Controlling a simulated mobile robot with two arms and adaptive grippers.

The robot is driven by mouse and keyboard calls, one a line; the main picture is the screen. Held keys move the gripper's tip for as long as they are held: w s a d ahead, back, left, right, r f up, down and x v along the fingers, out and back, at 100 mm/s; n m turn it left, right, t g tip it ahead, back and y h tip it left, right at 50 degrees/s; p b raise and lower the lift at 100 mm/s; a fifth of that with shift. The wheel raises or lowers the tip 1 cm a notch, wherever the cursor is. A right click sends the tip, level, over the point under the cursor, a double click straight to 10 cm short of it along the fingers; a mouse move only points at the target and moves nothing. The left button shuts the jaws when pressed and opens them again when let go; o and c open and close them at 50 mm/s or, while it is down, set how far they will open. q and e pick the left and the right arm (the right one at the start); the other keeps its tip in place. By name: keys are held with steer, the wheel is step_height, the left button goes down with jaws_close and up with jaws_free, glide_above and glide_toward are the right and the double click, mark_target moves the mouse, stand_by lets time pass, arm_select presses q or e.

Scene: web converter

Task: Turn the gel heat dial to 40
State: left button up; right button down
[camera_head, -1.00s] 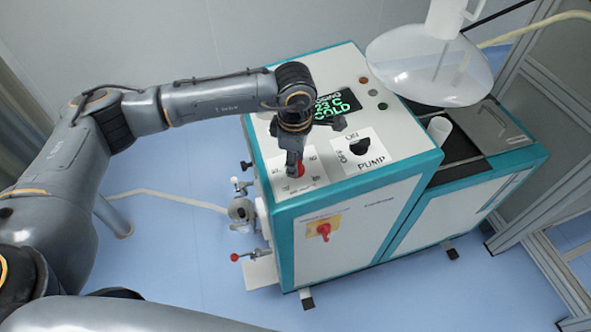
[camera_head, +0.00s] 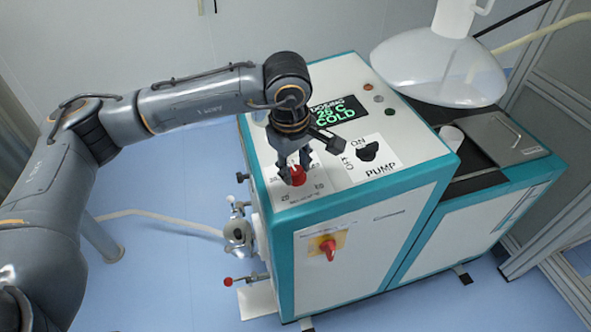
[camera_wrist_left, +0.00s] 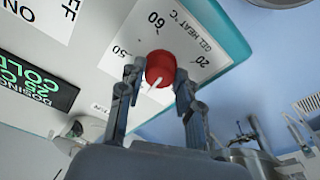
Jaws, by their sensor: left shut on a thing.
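The gel heat dial (camera_head: 298,176) is a red knob on a white scale plate on top of the machine. My left gripper (camera_head: 291,174) points down with its fingers shut on both sides of it. In the left wrist view the dial (camera_wrist_left: 160,67) sits between the fingertips (camera_wrist_left: 158,82). Its white pointer line slants toward the lower left of that view. The scale's 20, 50 and 60 show around it; the other marks there are hidden by the gripper. The display (camera_head: 335,113) shows green text, with COLD and a temperature that looks like 25 C. My right gripper is not in view.
A black pump switch (camera_head: 368,151) with ON and OFF labels sits right of the dial. A red switch on a yellow plate (camera_head: 328,247) is on the front face. A clear vessel (camera_head: 440,70) stands at the back right. Valves (camera_head: 236,235) stick out on the left side.

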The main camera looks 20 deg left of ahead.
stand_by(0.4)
arm_select(q)
steer(key=o, duration=1.1)
steer(key=shift+o, duration=0.2)
step_height(320, 180, up, 12)
steer(key=s, duration=0.2)
steer(key=shift+a, duration=0.1)
